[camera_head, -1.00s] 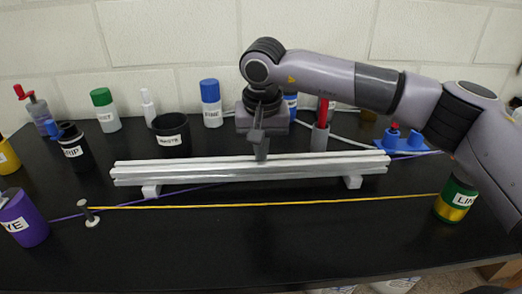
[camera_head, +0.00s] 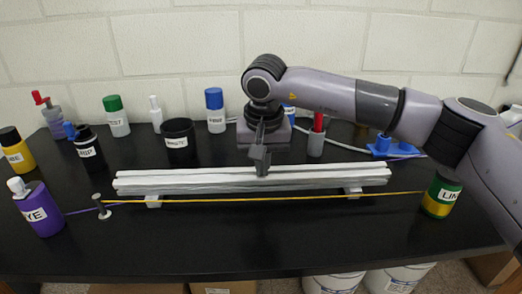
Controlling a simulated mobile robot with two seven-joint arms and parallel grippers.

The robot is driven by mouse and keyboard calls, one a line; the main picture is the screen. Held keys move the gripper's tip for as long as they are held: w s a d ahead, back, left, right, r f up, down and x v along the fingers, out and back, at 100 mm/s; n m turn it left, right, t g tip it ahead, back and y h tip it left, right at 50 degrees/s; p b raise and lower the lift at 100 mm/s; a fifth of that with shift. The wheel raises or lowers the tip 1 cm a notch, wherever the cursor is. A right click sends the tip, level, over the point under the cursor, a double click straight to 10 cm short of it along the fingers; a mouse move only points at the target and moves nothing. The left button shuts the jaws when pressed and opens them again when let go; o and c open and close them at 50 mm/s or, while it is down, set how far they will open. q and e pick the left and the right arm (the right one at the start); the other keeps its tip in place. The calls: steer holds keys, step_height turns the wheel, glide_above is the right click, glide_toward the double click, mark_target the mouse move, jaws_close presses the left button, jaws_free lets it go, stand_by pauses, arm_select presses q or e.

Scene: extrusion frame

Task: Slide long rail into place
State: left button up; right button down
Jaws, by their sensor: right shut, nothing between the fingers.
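The long rail (camera_head: 200,182) is pale silver-white and grooved along its length. It lies left to right across the middle of the black table, raised on a white block (camera_head: 153,201) near its left end and another (camera_head: 353,189) near its right end. I cannot tell whether it is one piece or stacked lengths. My right gripper (camera_head: 262,169) points down at the rail's upper edge, near its middle. It is shut and empty, and I cannot tell whether the tips touch the rail. My left gripper is out of view.
A yellow cord (camera_head: 250,200) runs in front of the rail from a metal post (camera_head: 101,206) to a green-and-yellow bottle (camera_head: 441,193). A purple bottle (camera_head: 38,210) stands left. A black cup (camera_head: 179,139) and several bottles stand behind. The front table is clear.

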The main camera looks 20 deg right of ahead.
steer(key=shift+s+r+p, duration=0.1)
steer(key=shift+p, duration=0.45)
steer(key=shift+r, duration=0.15)
